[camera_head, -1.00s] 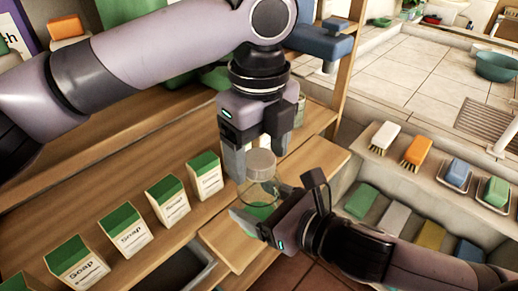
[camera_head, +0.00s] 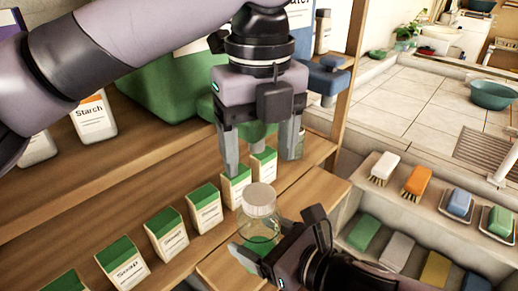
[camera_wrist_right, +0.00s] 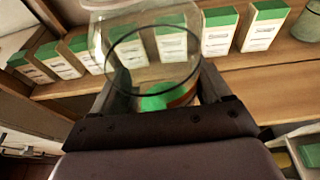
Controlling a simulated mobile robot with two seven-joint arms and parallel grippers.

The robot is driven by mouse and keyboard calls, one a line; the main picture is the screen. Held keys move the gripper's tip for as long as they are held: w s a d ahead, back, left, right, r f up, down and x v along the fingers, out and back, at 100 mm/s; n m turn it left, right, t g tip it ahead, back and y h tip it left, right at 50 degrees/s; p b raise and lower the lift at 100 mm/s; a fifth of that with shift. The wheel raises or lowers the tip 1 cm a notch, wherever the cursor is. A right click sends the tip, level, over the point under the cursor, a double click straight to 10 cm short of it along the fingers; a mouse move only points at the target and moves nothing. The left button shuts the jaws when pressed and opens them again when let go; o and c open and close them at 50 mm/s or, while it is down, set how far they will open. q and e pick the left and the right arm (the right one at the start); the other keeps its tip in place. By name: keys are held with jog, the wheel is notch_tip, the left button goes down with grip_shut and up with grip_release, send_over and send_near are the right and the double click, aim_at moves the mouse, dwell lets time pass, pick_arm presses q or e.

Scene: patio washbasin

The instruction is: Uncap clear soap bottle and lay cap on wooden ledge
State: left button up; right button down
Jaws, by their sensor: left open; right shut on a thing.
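The clear soap bottle (camera_head: 261,231) has green liquid low inside and stands upright with its pale cap (camera_head: 260,197) on its neck. My right gripper (camera_head: 250,254) is shut on the bottle's lower body; the bottle also shows between the fingers in the right wrist view (camera_wrist_right: 150,55). My left gripper (camera_head: 262,165) is open and empty, pointing down above and just behind the cap, apart from it. The wooden ledge (camera_head: 318,195) lies behind and to the right of the bottle. The bottle's base is partly hidden by my right gripper.
A row of green-topped soap cartons (camera_head: 165,235) stands on the wooden shelf left of the bottle. Brushes (camera_head: 416,181) and soap dishes (camera_head: 458,204) sit on the rack at right. The ledge's right part is bare.

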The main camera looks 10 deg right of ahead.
aim_at(259, 194)
pick_arm(q)
notch_tip(259, 194, down, 7)
jog(key=shift+f, duration=0.15)
dwell(0.4)
jog(key=c, duration=1.1)
jog(key=shift+n, duration=1.8)
jog(key=o, duration=1.2)
jog(key=shift+c, duration=0.2)
